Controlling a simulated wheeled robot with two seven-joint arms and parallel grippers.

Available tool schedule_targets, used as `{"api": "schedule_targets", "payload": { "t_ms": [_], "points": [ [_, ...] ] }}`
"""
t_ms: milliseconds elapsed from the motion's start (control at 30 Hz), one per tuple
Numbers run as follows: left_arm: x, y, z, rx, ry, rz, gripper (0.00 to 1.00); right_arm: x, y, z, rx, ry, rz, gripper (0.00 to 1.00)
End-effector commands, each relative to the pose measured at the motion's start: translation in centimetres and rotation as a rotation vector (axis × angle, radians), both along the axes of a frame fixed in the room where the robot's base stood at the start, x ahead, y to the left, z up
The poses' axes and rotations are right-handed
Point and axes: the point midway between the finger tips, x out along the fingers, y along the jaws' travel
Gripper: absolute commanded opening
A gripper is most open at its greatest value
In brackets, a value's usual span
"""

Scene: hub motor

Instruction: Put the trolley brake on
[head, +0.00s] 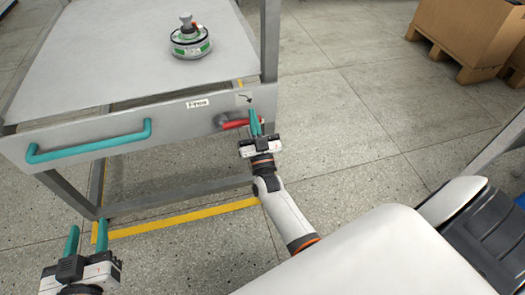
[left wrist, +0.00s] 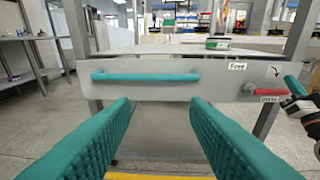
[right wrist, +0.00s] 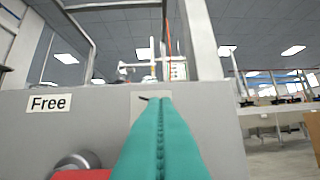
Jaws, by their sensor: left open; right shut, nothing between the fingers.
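The trolley (head: 130,60) has a grey front panel with a teal handle (head: 90,141). The red brake lever (head: 236,124) is at the panel's right end. In the left wrist view the lever (left wrist: 270,92) lies about level, reaching right from its round pivot. A "Free" label (right wrist: 48,103) is above and left of the pivot. My right gripper (head: 255,123) is shut and empty at the lever's outer end; its fingers hide part of the lever, and I cannot tell whether they touch it. My left gripper (head: 88,238) is open and empty, in front of and below the teal handle.
A hub motor (head: 190,42) stands on the trolley top. An arrow label (head: 243,98) is above the lever. A yellow line (head: 180,218) runs along the floor. A cardboard box (head: 465,30) on a pallet stands at the back right. The floor right of the trolley is clear.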

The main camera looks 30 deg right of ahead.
Motion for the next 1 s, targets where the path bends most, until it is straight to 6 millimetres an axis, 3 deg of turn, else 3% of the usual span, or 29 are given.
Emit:
{"api": "schedule_targets", "payload": {
  "t_ms": [67, 300, 500, 1000],
  "points": [
    [-0.5, 0.4, -1.1, 0.023, 0.093, 0.006, 0.41, 0.2, -0.1, 0.8, 0.000, -0.001, 0.000, 0.00],
    [-1.6, 1.0, -3.3, 0.055, 0.228, 0.015, 0.41, -4.8, 1.3, -2.5, 0.001, 0.005, 0.001, 0.00],
    [-2.0, 1.2, -4.1, 0.067, 0.278, 0.017, 0.41, -7.3, 2.1, -4.1, 0.000, 0.002, 0.001, 0.00],
    [-2.2, 1.2, -4.3, 0.070, 0.292, 0.019, 0.41, -8.2, 2.3, -4.6, 0.001, -0.001, 0.000, 0.00]
  ]
}}
